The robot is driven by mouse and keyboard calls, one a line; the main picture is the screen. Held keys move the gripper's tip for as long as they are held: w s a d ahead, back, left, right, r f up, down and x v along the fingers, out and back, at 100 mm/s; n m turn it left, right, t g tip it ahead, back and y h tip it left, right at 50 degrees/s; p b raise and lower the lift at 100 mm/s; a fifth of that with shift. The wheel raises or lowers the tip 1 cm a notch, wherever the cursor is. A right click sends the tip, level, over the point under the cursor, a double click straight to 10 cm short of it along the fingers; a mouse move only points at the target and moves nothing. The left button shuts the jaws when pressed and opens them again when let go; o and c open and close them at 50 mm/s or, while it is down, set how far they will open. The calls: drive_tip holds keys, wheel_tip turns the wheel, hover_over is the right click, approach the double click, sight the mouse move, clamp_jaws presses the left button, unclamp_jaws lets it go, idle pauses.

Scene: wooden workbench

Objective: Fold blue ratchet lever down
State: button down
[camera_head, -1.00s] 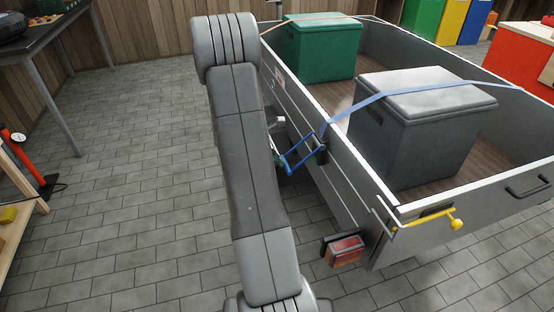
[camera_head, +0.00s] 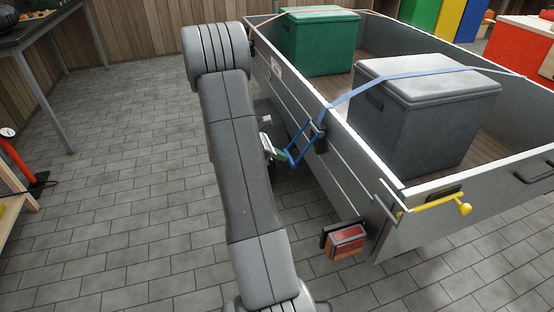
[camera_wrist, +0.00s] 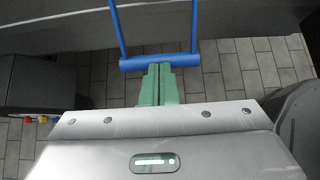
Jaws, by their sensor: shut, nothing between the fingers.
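The blue ratchet lever (camera_head: 304,142) is a U-shaped frame on the outer side wall of the grey trailer (camera_head: 362,196), below the blue strap (camera_head: 375,88). It sticks out from the wall, angled down toward my arm. My gripper (camera_head: 282,155) is beside its outer end, partly hidden by my arm. In the wrist view, the lever's round blue crossbar (camera_wrist: 158,62) runs across, just ahead of the green fingertips (camera_wrist: 159,68). The fingers are shut together with nothing between them. The tips are at the bar's lower edge; whether they touch it I cannot tell.
A grey lidded box (camera_head: 420,125) and a green box (camera_head: 322,42) stand in the trailer. A yellow latch handle (camera_head: 440,205) and a red tail light (camera_head: 345,242) stick out at its near corner.

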drive_tip(key=shift+h, duration=0.5)
drive_tip(key=shift+a+f+b+x, duration=0.15)
drive_tip(key=shift+b+x, duration=0.35)
drive_tip(key=shift+x, duration=1.3)
drive_tip(key=shift+a+f+b+x, duration=0.15)
drive_tip(key=shift+b+x, duration=0.35)
drive_tip(key=shift+x, duration=1.3)
drive_tip(key=s+a+r+p, duration=0.1)
drive_tip(key=s+a+p, duration=0.2)
drive_tip(key=a, duration=1)
drive_tip(key=shift+s+r, duration=0.4)
drive_tip(key=shift+s, duration=0.2)
drive_tip(key=w+d+b, duration=0.1)
drive_tip(key=d, duration=0.3)
drive_tip(key=w+d+f+b, duration=0.1)
drive_tip(key=w+d, duration=0.1)
drive_tip(key=d, duration=0.2)
drive_tip(key=w+d+f+b, duration=0.1)
drive_tip(key=d, duration=0.4)
drive_tip(key=shift+w+d, duration=0.1)
drive_tip(key=shift+w, duration=0.05)
drive_tip(key=shift+r, duration=0.1)
